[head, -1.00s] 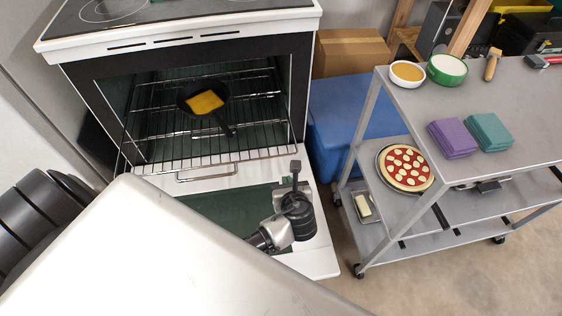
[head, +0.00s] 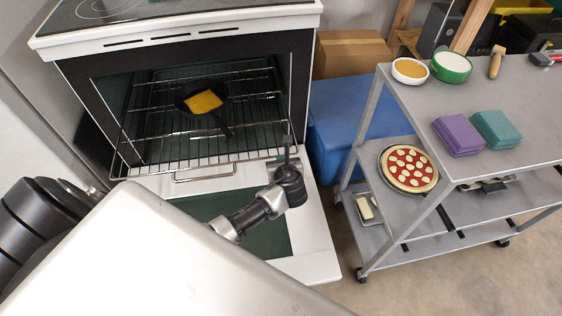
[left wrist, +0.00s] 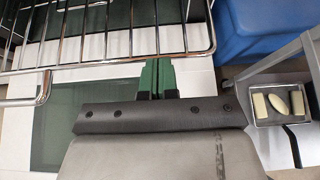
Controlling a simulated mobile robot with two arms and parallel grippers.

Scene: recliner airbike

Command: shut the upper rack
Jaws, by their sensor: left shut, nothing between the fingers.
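The oven's wire rack (head: 190,158) is drawn out toward the open door, its front edge past the oven mouth. It also shows in the left wrist view (left wrist: 105,45). A black pan (head: 222,117) with an orange-yellow slab (head: 203,102) sits inside the oven; which rack bears it is hard to tell. My left gripper (head: 286,148) is shut and empty, near the right end of the rack's front edge. In the left wrist view its green fingers (left wrist: 157,72) reach close to the front bar; contact cannot be told. My right gripper is not in view.
The open oven door (head: 300,245) lies below the rack. A blue bin (head: 345,125) and cardboard box (head: 350,55) stand right of the oven. A grey cart (head: 535,125) holds bowls, cloths and a pizza (head: 408,168). A pale panel hides the lower left.

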